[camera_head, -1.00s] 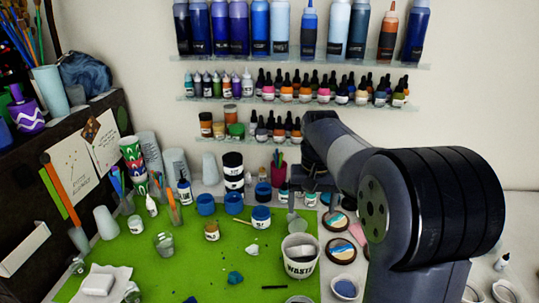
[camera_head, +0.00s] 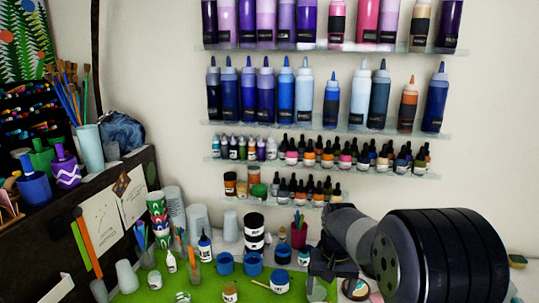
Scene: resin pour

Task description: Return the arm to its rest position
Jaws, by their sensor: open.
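My arm comes in from the right, its thick dark joint in front and its forearm reaching toward the wall.
A green mat (camera_head: 150,284) carries blue-rimmed jars (camera_head: 252,263) and a small jar (camera_head: 230,293). Wall shelves (camera_head: 370,127) hold several bottles. A dark organiser (camera_head: 135,195) borders the left.

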